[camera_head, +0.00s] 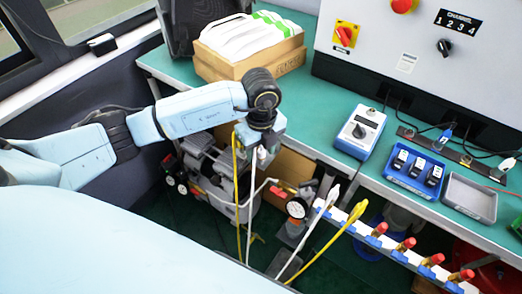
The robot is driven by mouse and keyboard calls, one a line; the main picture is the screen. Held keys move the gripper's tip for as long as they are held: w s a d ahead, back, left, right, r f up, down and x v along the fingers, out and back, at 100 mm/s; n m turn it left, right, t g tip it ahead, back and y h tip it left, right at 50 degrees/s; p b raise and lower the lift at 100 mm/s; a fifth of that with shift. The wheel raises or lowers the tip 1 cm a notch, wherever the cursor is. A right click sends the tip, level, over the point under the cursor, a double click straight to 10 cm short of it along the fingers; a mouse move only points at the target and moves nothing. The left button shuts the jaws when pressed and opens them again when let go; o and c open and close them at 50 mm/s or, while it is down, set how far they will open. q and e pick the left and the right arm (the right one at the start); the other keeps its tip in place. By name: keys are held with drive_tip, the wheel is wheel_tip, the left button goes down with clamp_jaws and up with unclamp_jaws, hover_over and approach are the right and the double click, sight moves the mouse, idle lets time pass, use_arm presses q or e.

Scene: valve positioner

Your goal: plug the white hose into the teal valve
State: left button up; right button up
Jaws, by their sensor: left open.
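My left gripper (260,148) points down in front of the bench edge and is open. The top end of a white hose (251,205) is close under its fingers; I cannot tell whether it is between them. A yellow hose (238,195) hangs just left of it. A second white hose (309,240) with a white end stands further right, next to a second yellow hose (335,238). I cannot pick out a teal valve for certain; several small blue valves with red tops (404,246) sit along a white rail. My right gripper is not in view.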

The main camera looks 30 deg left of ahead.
use_arm(q)
clamp_jaws()
idle(0.5)
